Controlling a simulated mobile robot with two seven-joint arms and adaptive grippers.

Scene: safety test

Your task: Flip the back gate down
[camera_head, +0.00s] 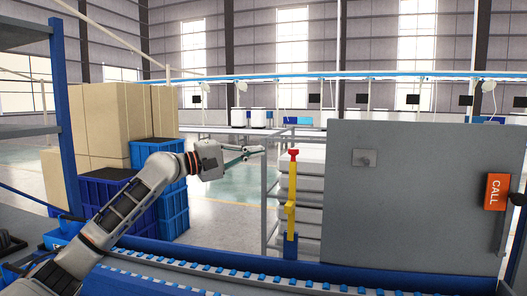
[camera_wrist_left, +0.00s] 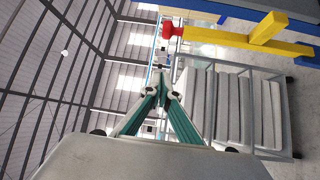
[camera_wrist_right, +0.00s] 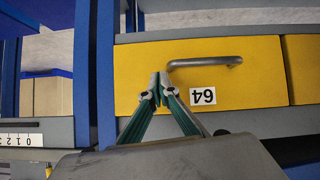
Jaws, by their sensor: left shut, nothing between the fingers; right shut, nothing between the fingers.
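A yellow upright bar with a red tip (camera_head: 290,205) stands on a blue base behind the conveyor; it appears to be the gate. It also shows in the left wrist view (camera_wrist_left: 225,37), lying sideways across the top. My left gripper (camera_head: 262,149) is shut and empty, to the left of the red tip and apart from it. Its fingertips also show in the left wrist view (camera_wrist_left: 162,85). My right gripper (camera_wrist_right: 160,88) is shut and empty, in front of a yellow drawer (camera_wrist_right: 245,80) with a metal handle; it is outside the head view.
A conveyor (camera_head: 200,276) with blue rollers runs along the front. A grey panel (camera_head: 420,225) with an orange CALL box (camera_head: 497,191) stands on the right. A rack of grey trays (camera_head: 312,190) is behind the bar. Blue crates (camera_head: 160,180) and cardboard boxes (camera_head: 105,120) stand left.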

